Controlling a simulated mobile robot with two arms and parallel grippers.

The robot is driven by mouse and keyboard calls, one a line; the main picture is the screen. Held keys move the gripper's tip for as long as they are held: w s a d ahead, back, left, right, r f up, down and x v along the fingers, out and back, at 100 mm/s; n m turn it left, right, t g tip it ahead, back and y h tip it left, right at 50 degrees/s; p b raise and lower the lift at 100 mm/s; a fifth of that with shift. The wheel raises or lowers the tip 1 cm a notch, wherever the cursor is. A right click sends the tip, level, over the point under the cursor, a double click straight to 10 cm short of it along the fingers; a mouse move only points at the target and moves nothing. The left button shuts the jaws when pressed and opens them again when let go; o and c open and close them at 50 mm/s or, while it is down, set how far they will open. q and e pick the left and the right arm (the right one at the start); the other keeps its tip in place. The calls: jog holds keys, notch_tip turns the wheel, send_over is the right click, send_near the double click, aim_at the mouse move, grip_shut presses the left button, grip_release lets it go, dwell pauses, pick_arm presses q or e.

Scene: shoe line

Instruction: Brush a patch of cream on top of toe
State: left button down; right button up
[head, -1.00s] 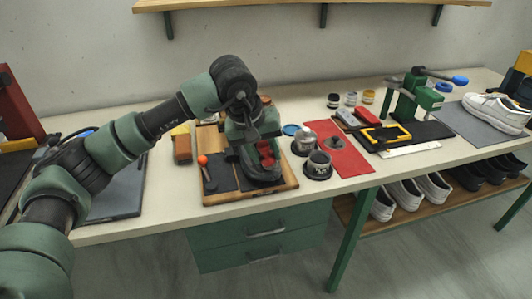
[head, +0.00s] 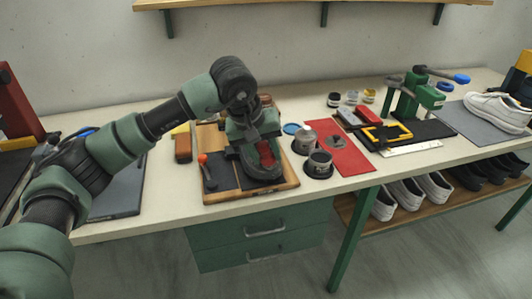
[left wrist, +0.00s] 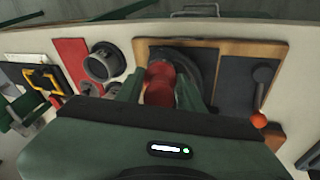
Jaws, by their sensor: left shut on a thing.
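My left gripper (head: 256,146) points down over the wooden-edged board and is closed around a red object. In the left wrist view the red object (left wrist: 160,84) shows between the two green fingers (left wrist: 162,92); I cannot tell its full shape. A dark shoe (head: 264,172) lies under the gripper on the board, its rounded end toward the front edge. The shoe also shows as a dark curved shape in the left wrist view (left wrist: 203,62), partly hidden by the fingers. Whether the red object touches the shoe, and any cream on the toe, I cannot make out. My right gripper is out of view.
The wooden-edged board (head: 290,184) also holds a dark tool with an orange knob (head: 202,158). Two dark round pots, a rear one (head: 304,141) and a front one (head: 319,164), stand at the red mat (head: 350,158). A green clamp stand (head: 420,95) is farther right.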

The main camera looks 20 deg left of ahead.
pick_arm(q)
jog(key=shift+f, duration=0.1)
jog(key=w+d, duration=0.2)
jog(key=d, duration=0.1)
jog(key=shift+w+d, duration=0.1)
jog(key=shift+w, duration=0.05)
jog(key=shift+s+a+b, duration=0.4)
jog(key=shift+s+a, duration=0.2)
jog(key=shift+a, duration=0.25)
jog(key=shift+s+a+b, duration=0.4)
jog(key=shift+s+a, duration=0.15)
jog(key=shift+a, duration=0.25)
notch_tip(320, 180, up, 6)
jog(key=s+d+p, duration=0.1)
jog(key=s+p, duration=0.1)
jog(key=p, duration=0.1)
jog(key=shift+d+f, duration=0.2)
jog(key=shift+d, duration=0.05)
